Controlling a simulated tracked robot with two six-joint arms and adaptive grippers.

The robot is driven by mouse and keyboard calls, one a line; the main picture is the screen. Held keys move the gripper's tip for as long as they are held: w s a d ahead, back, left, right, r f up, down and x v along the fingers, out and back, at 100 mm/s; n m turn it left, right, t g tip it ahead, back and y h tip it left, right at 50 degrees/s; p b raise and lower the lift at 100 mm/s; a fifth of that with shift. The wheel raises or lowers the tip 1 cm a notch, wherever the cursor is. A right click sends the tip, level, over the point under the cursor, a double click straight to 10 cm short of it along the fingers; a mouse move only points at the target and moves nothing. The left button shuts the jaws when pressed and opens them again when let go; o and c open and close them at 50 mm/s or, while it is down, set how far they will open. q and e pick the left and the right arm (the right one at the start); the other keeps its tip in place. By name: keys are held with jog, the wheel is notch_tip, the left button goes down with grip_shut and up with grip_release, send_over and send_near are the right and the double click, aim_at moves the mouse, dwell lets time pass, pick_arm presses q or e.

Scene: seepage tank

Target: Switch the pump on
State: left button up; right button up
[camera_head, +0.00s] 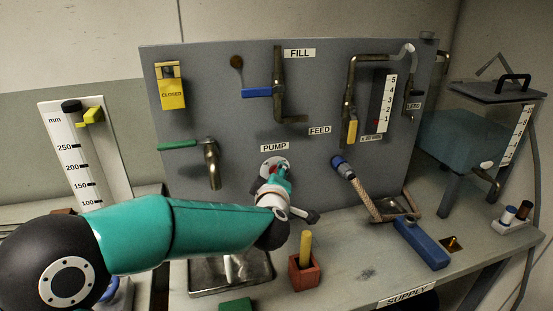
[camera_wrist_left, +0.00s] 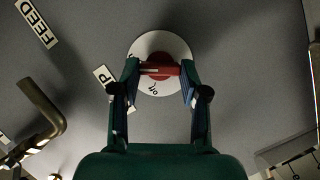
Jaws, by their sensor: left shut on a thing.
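The pump switch is a red knob on a round white plate (camera_head: 271,164) under the PUMP label (camera_head: 274,147) on the grey panel. In the left wrist view the red knob (camera_wrist_left: 159,69) lies crosswise on the white plate (camera_wrist_left: 160,46), and the word "off" shows just below it. My left gripper (camera_head: 280,172) reaches the panel at the switch. In the left wrist view its two fingers (camera_wrist_left: 160,80) are at the two ends of the red knob, shut on it. The fingers hide part of the plate in the head view. My right gripper is not in view.
A green-handled tap (camera_head: 211,160) is left of the switch, above a metal basin (camera_head: 215,285). A blue-ended braided hose (camera_head: 362,189) is to its right. A red holder with a yellow stick (camera_head: 304,272) and a blue block (camera_head: 421,243) stand on the bench.

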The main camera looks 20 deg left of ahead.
pick_arm(q)
jog(key=shift+d+f+m+p, duration=0.2)
jog(key=shift+m+p, duration=0.3)
jog(key=shift+p, duration=0.3)
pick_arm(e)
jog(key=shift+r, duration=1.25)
pick_arm(q)
jog(key=o, duration=1.1)
jog(key=shift+w, duration=0.15)
jog(key=shift+o, duration=0.2)
jog(key=shift+a, duration=0.1)
jog(key=shift+r, duration=0.1)
jog(key=v, duration=1.2)
